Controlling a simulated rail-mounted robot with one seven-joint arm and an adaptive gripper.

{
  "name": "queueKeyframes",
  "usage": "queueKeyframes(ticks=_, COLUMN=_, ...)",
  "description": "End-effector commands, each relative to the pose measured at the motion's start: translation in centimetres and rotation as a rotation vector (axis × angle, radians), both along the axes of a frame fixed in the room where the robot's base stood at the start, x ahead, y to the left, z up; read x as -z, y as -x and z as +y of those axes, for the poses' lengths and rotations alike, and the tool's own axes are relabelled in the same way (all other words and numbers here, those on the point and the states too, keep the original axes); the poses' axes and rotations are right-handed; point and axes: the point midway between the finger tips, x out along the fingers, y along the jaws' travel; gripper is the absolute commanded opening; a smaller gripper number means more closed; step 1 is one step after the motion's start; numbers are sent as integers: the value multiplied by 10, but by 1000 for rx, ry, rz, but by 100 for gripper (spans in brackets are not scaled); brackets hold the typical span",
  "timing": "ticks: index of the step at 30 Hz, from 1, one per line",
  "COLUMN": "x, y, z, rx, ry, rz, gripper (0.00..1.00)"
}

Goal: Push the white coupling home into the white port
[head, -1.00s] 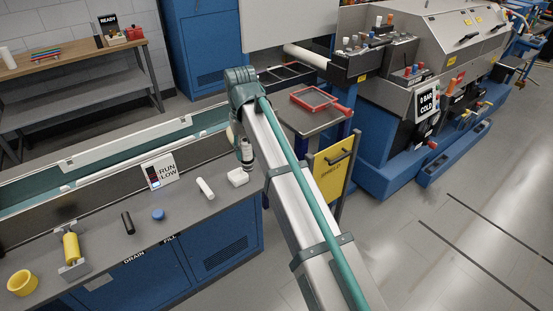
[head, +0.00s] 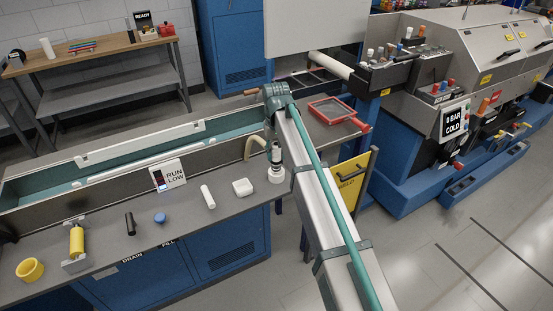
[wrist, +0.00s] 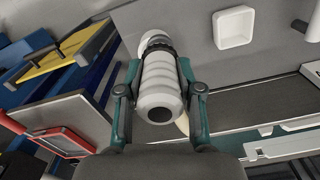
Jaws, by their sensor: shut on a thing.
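In the wrist view the white ribbed coupling (wrist: 161,88) lies between the two green fingers of my gripper (wrist: 160,100), which is shut on it. Its open end with a dark hole faces the camera. A dark collar sits around its far part. Just beyond is the white port (wrist: 154,40), mostly covered by the coupling; I cannot tell how far the coupling sits in it. In the head view my gripper (head: 274,146) points down over the right end of the grey counter, with the white port (head: 276,174) right below it.
A white square dish (head: 242,187) and a white cylinder (head: 208,197) lie left of the port on the counter (head: 190,222). A RUN LOW sign (head: 169,175) stands behind them. A cream hose (head: 254,146) curves just left of my gripper. A yellow panel (head: 351,180) stands to the right.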

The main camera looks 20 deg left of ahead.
Motion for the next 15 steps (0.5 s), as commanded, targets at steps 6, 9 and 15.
queueKeyframes(ticks=6, x=28, y=-23, z=8, rx=-1, ry=1, rz=1, gripper=0)
queueKeyframes(ticks=9, x=34, y=-26, z=9, rx=-1, ry=1, rz=1, gripper=0)
queueKeyframes(ticks=15, x=44, y=-35, z=12, rx=-1, ry=1, rz=1, gripper=0)
